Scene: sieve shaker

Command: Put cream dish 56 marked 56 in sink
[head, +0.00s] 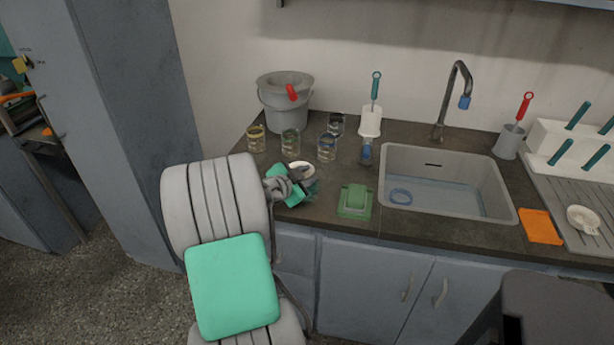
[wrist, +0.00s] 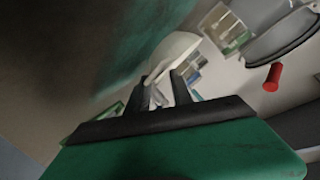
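A small cream dish (head: 302,168) is at the left part of the counter, right by my gripper, partly hidden behind it. Its number cannot be read. My gripper (head: 298,178) is low over the counter near the front edge. In the wrist view my two dark fingers (wrist: 164,88) stand apart, with the pale dish (wrist: 176,52) just at and beyond their tips; whether they touch it is unclear. The grey sink (head: 508,208) is to the right, holding shallow water and a blue ring.
Several glass jars (head: 290,142) and a grey bucket (head: 285,98) stand behind my gripper. A tap (head: 440,115) rises behind the sink. Another pale dish (head: 583,220) sits on the drainboard.

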